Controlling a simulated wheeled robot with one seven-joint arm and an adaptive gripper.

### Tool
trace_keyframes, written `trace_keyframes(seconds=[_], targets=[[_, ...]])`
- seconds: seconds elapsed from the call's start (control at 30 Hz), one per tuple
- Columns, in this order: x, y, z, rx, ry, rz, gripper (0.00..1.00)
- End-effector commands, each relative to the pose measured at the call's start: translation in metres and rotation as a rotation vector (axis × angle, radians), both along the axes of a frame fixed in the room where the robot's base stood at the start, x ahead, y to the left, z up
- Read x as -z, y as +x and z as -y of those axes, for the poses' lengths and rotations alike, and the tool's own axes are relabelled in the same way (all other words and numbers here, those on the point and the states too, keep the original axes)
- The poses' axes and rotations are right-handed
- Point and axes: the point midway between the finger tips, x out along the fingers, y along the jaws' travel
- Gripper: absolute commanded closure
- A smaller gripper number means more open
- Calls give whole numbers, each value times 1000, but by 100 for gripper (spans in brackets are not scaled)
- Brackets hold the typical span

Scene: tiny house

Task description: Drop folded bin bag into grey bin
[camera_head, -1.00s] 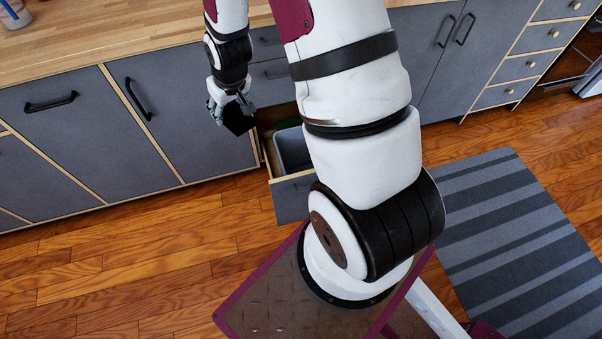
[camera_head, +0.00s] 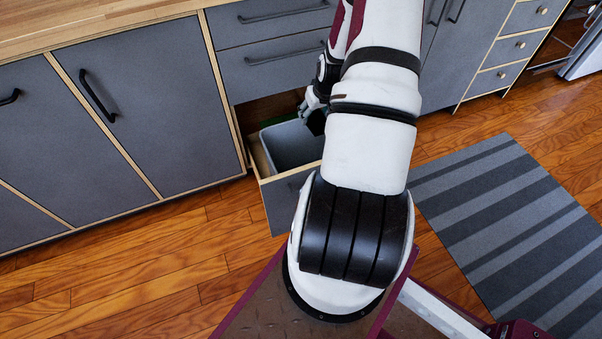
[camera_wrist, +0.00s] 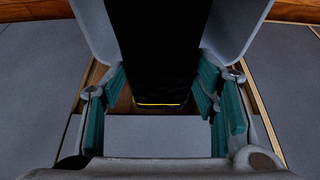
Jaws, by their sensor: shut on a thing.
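The folded bin bag (camera_head: 317,122) is a small black piece at my gripper (camera_head: 308,108) in the head view. In the wrist view the black bag (camera_wrist: 160,60), with a yellow line near its lower end, is between the teal finger pads of my gripper, which is shut on it. The grey bin (camera_head: 284,152) stands in an open drawer. The gripper and bag appear over the bin's right rear part; my arm hides its right side. In the wrist view, pale grey bin walls (camera_wrist: 236,25) flank the bag.
The open drawer (camera_head: 284,200) juts from the grey cabinets (camera_head: 130,100). Closed drawers (camera_head: 275,65) and a wooden worktop (camera_head: 100,25) are above. A striped rug (camera_head: 510,220) lies on the right. The wooden floor at left is clear.

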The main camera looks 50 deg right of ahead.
Motion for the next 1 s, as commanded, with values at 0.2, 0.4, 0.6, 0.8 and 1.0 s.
trace_keyframes(seconds=[0.2,0.4,0.6,0.8,1.0], targets=[[14,0,0,1,1,-1,60],[36,0,0,2,1,0,60],[56,0,0,2,1,0,60],[60,0,0,1,0,0,60],[59,0,0,1,0,0,37]])
